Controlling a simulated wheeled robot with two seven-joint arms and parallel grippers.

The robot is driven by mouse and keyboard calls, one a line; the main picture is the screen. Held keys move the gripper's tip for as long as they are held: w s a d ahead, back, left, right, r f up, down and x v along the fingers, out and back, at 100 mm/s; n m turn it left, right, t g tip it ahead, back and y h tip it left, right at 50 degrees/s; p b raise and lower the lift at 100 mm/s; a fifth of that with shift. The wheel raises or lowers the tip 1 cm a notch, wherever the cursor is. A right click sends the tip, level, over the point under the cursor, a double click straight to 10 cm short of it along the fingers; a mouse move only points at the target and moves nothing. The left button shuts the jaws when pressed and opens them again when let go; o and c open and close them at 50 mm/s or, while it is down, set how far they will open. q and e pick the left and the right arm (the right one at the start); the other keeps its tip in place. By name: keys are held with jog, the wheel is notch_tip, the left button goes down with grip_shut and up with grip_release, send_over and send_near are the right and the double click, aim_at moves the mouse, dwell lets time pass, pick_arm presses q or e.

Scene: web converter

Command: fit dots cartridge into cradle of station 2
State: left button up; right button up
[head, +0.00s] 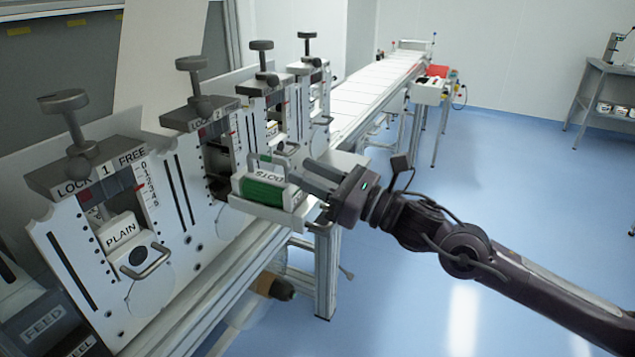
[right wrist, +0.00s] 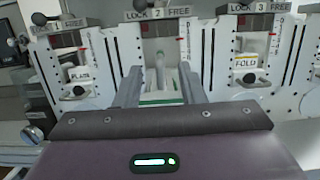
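The dots cartridge (head: 266,186) is a white and green block with a handle on top; its DOTS label looks inverted in the head view. My right gripper (head: 306,176) comes from the right and is shut on the cartridge, holding it in front of station 2. In the right wrist view a green and white part of the cartridge (right wrist: 160,100) shows between the two fingers. Station 2 (head: 205,125) has a dark, empty-looking opening (head: 217,160) behind the cartridge; its cradle is mostly hidden. Its LOCK/FREE header (right wrist: 157,13) shows in the wrist view. My left gripper is not in view.
Station 1 (head: 85,180) at the left holds the PLAIN cartridge (head: 122,235). Station 3 (right wrist: 262,8) holds a FOLD cartridge (right wrist: 246,64). Clamp knobs stand above the stations. A long conveyor (head: 375,85) runs back, and blue floor is free at right.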

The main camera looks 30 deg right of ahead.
jog(key=shift+s+d+f, duration=0.1)
jog(key=shift+s+d, duration=0.2)
jog(key=shift+s, duration=0.2)
dwell(0.4)
